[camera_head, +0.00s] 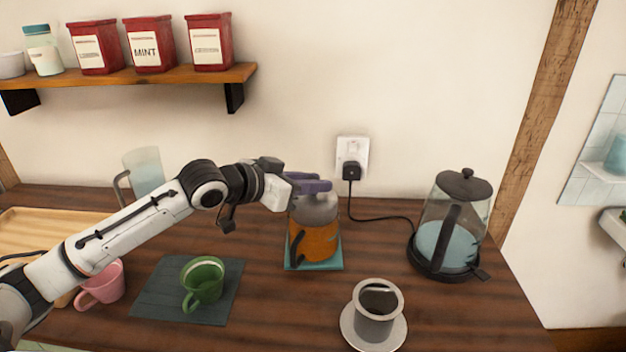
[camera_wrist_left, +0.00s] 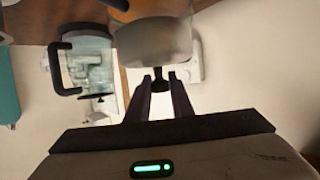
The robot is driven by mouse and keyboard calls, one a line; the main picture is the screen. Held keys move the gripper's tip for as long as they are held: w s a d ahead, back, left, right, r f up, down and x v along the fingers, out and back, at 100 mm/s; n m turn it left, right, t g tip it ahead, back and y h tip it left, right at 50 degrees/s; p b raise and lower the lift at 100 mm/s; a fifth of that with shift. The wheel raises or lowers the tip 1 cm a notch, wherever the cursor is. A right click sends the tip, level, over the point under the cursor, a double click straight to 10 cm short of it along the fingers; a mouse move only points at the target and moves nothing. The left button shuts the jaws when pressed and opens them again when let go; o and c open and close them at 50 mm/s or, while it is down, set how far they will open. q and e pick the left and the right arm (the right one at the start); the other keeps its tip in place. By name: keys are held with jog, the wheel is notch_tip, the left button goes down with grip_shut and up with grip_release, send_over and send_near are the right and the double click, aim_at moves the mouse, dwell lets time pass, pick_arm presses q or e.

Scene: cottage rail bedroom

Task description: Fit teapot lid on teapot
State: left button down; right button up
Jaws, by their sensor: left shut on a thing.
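The orange teapot (camera_head: 315,240) stands upright on a teal square mat (camera_head: 294,266) in the middle of the counter. The grey lid (camera_head: 318,210) is over the teapot's top, and I cannot tell whether it is fully seated. In the left wrist view the lid (camera_wrist_left: 150,45) shows frosted grey against the orange teapot (camera_wrist_left: 150,11). My left gripper (camera_head: 322,187) is shut on the lid's dark knob (camera_wrist_left: 160,78), which sits between the purple fingers. The fingers partly hide the knob in the head view. My right gripper is not in view.
A glass kettle (camera_head: 452,235) stands to the right, its cord running to a wall socket (camera_head: 352,152). A grey cup (camera_head: 375,320) on a saucer is in front. A green cup (camera_head: 204,280), pink mug (camera_head: 103,284) and frosted jug (camera_head: 145,172) are to the left.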

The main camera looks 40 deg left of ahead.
pick_arm(q)
jog(key=c, duration=1.5)
grip_release()
jog(key=shift+s+a, duration=0.2)
jog(key=shift+s, duration=0.25)
jog(key=v, duration=0.9)
jog(key=shift+s+r+b, duration=0.15)
jog(key=shift+r+b, duration=0.05)
jog(key=shift+b, duration=0.15)
